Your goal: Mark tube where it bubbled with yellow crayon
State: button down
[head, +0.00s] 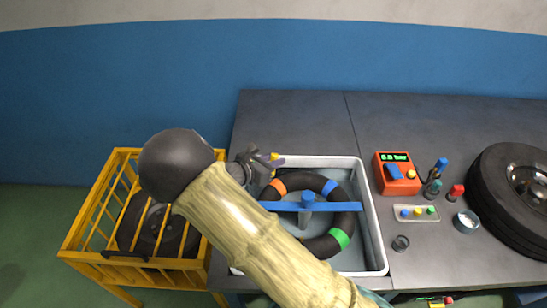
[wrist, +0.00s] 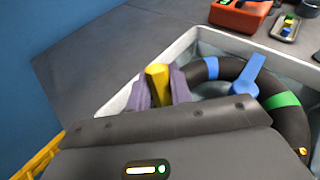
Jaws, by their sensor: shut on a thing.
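A black ring-shaped tube (head: 322,246) with orange, blue and green bands lies in a grey basin (head: 377,235). A blue bar (head: 335,206) with a knob lies across it. My gripper (head: 262,159) is over the basin's back left corner, shut on a yellow crayon (head: 275,156). In the wrist view the crayon (wrist: 158,82) stands out between the purple-grey fingers of my gripper (wrist: 158,92), apart from the tube (wrist: 291,122). My arm hides the tube's lower left part in the head view. No bubbles can be made out.
A yellow cage (head: 75,228) with a tyre stands at left. Right of the basin are a red device (head: 397,174), a small tray (head: 416,213) of coloured pieces, small bottles, cups and a large wheel (head: 490,190). The back of the bench is clear.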

jog(key=shift+f, duration=0.1)
notch_tip(320, 180, down, 6)
jog(key=b, duration=0.5)
jog(key=shift+f+b, duration=0.55)
dwell(1.3)
jog(key=shift+s+a+p, duration=0.25)
jog(key=shift+s+p, duration=0.05)
jog(key=shift+s, duration=0.15)
jog(key=shift+w, duration=0.1)
dwell(0.4)
jog(key=shift+w+d+f, duration=0.1)
jog(key=shift+w+d, duration=0.5)
jog(key=shift+w, duration=0.25)
jog(key=shift+s+a, duration=0.1)
